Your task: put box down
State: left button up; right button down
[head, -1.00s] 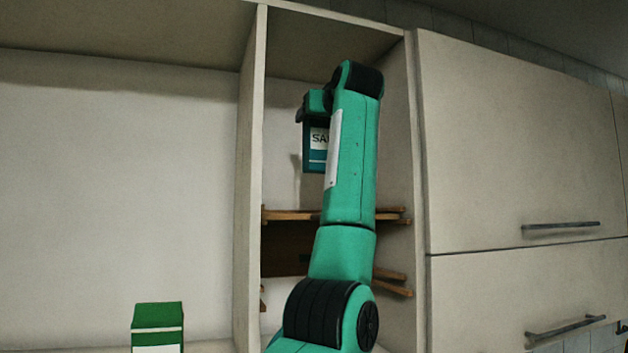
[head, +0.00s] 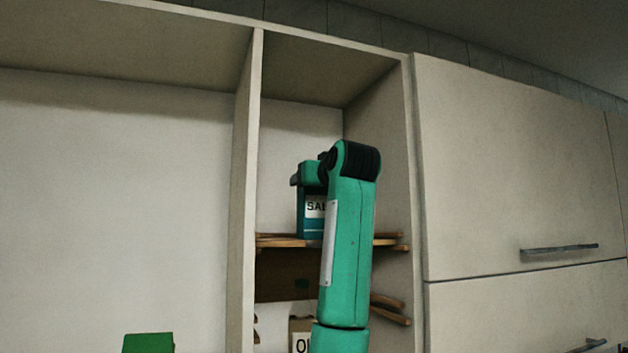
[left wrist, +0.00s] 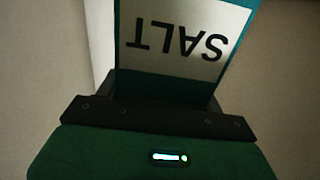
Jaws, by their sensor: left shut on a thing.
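The teal salt box (head: 311,228) with a white SALT label is upright inside the narrow open cabinet bay. Its base is at the wooden shelf (head: 283,242), touching it or just above it; I cannot tell which. My left gripper (head: 310,178) is shut on the upper part of the box, and my arm hides the box's right side. In the left wrist view the box (left wrist: 222,16) shows upside down, with its label in front of the dark gripper jaws (left wrist: 160,100). My right gripper is not in view.
A vertical divider (head: 243,190) stands left of the bay and closed cabinet doors (head: 510,170) stand to the right. A lower compartment holds a partly hidden labelled box (head: 301,340). A green box (head: 148,344) is at the bottom left. The wide left bay is otherwise clear.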

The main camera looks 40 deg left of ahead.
pick_arm(q)
jog(key=shift+s+d+r, duration=0.1)
jog(key=shift+s, duration=0.05)
jog(key=shift+s+d+f+b, duration=0.1)
jog(key=shift+d+f+b, duration=0.1)
jog(key=shift+b, duration=0.1)
jog(key=o, duration=1.6)
jog(key=shift+o, duration=0.7)
jog(key=shift+a, duration=0.15)
jog(key=shift+r+p, duration=0.3)
jog(key=shift+p, duration=0.1)
jog(key=b+v, duration=0.7)
jog(key=v, duration=0.5)
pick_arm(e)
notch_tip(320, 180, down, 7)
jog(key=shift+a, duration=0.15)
pick_arm(q)
jog(key=shift+f, duration=0.1)
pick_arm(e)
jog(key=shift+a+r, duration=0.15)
